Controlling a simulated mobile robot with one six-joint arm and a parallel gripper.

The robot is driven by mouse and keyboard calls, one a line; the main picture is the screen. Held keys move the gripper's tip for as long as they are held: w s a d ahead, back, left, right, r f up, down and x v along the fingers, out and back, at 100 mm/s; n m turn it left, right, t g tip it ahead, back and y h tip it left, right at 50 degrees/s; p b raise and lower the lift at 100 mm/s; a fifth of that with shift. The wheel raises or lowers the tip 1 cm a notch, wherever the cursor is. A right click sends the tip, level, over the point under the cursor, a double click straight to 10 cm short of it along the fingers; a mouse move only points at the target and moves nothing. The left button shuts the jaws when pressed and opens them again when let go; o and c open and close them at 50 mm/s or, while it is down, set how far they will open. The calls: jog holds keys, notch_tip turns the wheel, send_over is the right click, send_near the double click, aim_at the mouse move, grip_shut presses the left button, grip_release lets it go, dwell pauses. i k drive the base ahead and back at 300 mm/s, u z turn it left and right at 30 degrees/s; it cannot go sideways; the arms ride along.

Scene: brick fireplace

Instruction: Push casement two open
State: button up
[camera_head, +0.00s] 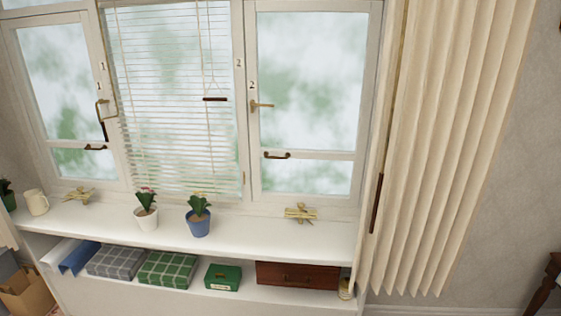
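Casement two (305,75) is the white-framed window on the right, marked with a 2. It looks closed in its frame. Its brass handle (262,105) sits on the left stile and points right, roughly level. A dark pull (277,155) is on its lower crossbar. A brass fitting (300,213) is on the sill just below the casement; I cannot tell whether it is attached. My gripper is not in view.
Casement one (62,75) is at left, with a slatted blind (175,120) between. The white sill (250,232) holds a white pot (147,217), a blue pot (199,222) and a mug (36,203). A pleated curtain (450,130) hangs at right. Boxes fill the shelf below.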

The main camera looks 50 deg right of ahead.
aim_at(374, 8)
jog(key=i, duration=0.9)
jog(key=u, duration=0.05)
